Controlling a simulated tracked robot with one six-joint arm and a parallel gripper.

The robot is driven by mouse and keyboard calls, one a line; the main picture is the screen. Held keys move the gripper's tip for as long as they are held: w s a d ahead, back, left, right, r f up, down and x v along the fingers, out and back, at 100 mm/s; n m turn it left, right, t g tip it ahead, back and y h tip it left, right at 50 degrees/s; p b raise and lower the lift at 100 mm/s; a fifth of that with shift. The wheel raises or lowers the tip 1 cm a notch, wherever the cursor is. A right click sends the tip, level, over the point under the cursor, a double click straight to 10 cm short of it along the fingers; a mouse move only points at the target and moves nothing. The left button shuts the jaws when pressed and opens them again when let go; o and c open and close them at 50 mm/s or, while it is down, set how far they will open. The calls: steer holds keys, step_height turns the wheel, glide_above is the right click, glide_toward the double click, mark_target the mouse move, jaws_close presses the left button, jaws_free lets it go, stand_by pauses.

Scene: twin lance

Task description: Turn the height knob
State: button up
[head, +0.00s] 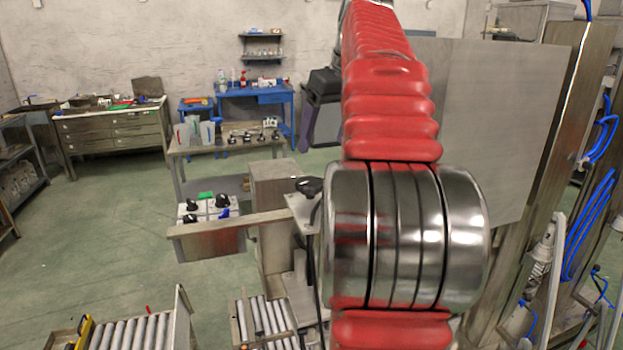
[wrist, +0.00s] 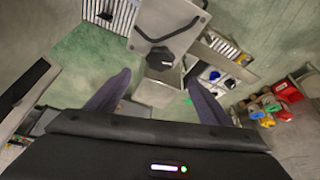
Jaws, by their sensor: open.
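A black knob (wrist: 160,58) sits on a grey metal plate (wrist: 178,18) in the upper middle of the wrist view. I take it for the height knob. In the head view a black knob (head: 308,186) tops the grey stand just left of my arm. My gripper (wrist: 157,76) shows in the wrist view with its two dark fingers spread apart. The knob lies ahead of the gap between the fingertips, and nothing is held. I cannot tell the distance to it. In the head view my red arm hides the gripper.
A white panel with several black knobs (head: 205,208) stands left of the stand, behind a horizontal bar (head: 225,222). Roller conveyors (head: 130,332) lie at the lower left. A large grey panel (head: 490,120) stands behind my arm. Green floor (head: 90,240) is open at left.

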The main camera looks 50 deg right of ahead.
mark_target(311, 181)
steer(key=x, duration=1.3)
steer(key=shift+s+f, duration=0.1)
steer(key=shift+f, duration=0.05)
steer(key=shift+c, duration=0.4)
steer(key=c, duration=1)
steer(key=shift+m, duration=0.4)
